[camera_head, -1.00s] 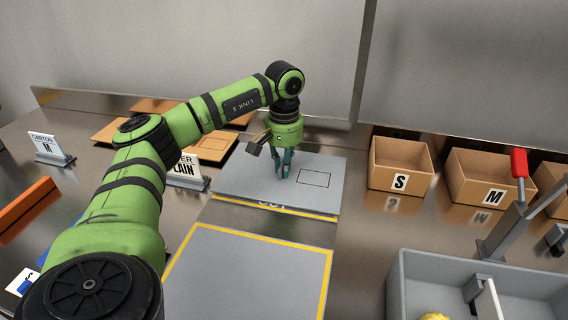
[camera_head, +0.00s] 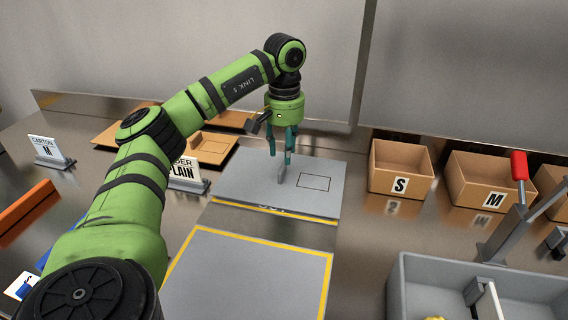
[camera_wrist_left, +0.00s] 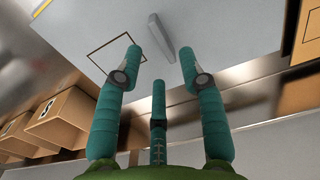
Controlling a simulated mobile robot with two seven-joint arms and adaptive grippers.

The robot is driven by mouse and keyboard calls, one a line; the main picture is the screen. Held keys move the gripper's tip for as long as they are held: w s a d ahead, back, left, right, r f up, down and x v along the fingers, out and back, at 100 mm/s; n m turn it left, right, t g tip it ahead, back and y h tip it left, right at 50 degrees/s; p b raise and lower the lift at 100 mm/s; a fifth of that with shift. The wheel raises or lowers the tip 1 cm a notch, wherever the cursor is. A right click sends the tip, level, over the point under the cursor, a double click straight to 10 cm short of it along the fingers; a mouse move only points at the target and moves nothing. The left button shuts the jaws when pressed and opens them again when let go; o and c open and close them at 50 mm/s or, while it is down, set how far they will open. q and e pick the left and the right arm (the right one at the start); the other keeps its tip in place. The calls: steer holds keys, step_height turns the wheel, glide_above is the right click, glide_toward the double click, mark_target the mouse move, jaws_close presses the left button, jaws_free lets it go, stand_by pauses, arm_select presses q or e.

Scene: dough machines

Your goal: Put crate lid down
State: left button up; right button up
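The crate lid (camera_head: 240,185) is a flat grey panel with a small upright handle (camera_head: 282,176) and a black outlined rectangle. It lies flat on the worktop at the back, over or beside a yellow-edged mat whose lettering it partly hides. My left gripper (camera_head: 279,155) points down just above the handle, with its teal fingers apart and empty. In the left wrist view, the fingertips (camera_wrist_left: 161,55) are spread and the grey handle (camera_wrist_left: 161,37) stands free beyond them on the lid (camera_wrist_left: 220,25). My right gripper is not in view.
A yellow-bordered grey mat (camera_head: 245,275) lies bare in front of the lid. A grey bin (camera_head: 400,292) is at lower right, near a red-knobbed lever (camera_head: 519,165). Sign cards and flat cardboard lie left.

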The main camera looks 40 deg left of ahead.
arm_select(q)
step_height(320, 180, up, 6)
steer(key=p, duration=0.1)
